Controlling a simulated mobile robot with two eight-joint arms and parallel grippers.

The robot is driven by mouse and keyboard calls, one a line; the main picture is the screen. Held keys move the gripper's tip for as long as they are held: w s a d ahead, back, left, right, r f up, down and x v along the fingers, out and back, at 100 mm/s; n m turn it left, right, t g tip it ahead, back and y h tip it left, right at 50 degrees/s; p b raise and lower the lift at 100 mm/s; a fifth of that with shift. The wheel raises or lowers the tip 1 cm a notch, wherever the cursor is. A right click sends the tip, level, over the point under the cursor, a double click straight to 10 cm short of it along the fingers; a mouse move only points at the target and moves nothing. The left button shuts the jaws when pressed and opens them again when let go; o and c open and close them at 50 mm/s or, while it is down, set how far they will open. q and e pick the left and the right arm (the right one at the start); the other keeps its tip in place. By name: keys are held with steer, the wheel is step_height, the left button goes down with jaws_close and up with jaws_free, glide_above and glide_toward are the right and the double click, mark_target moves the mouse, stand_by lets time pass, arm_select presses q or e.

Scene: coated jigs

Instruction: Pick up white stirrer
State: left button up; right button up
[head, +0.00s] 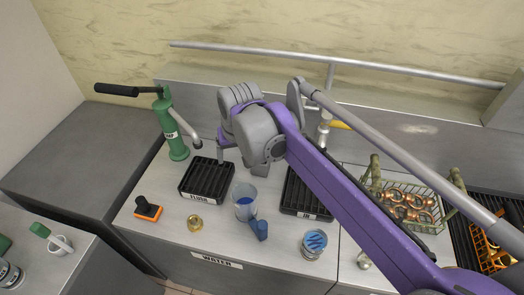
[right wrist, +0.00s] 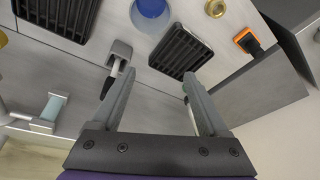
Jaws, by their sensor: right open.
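My right gripper (head: 240,160) is open over the back of the bench, between two black slatted trays. In the right wrist view its two fingers (right wrist: 158,76) are apart with nothing between their tips. A grey-headed piece with a pale shaft (right wrist: 118,62) lies just beyond the left finger there, partly covered by it. I cannot tell whether this is the white stirrer; no other clear stirrer shows. A clear beaker with blue liquid (head: 243,203) stands in front of the gripper and appears at the top of the wrist view (right wrist: 152,10). My left gripper is not in view.
The left black tray (head: 206,180) and right black tray (head: 303,196) flank the beaker. A green hand pump (head: 172,132) stands at the back left. A blue-handled item (head: 259,229), brass ring (head: 195,222) and orange-based tool (head: 148,208) are in front. A wire basket (head: 410,205) holds copper parts.

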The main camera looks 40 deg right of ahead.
steer(key=w+d+m+g+b, duration=0.1)
steer(key=w+d+m, duration=0.1)
steer(key=d, duration=0.3)
steer(key=w+d+f+m+g+b, duration=0.1)
steer(key=w+d+m, duration=0.1)
steer(key=w+d, duration=0.2)
steer(key=w+d+m+g+b, duration=0.1)
steer(key=w+d, duration=0.2)
steer(key=d, duration=0.3)
steer(key=shift+w+d+f+m+g+y, duration=0.2)
steer(key=shift+w+d+m+g+y, duration=0.1)
steer(key=shift+w+d+m, duration=0.1)
steer(key=shift+d+f, duration=0.15)
steer(key=shift+f, duration=0.15)
step_height(320, 180, down, 5)
steer(key=shift+r+b, duration=0.2)
steer(key=shift+b, duration=0.2)
steer(key=f, duration=0.5)
steer(key=shift+w+d+f, duration=0.1)
steer(key=shift+w+f, duration=0.15)
steer(key=shift+f, duration=0.05)
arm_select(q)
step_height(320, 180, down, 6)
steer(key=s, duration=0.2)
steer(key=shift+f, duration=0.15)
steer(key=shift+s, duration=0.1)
arm_select(e)
jaws_close()
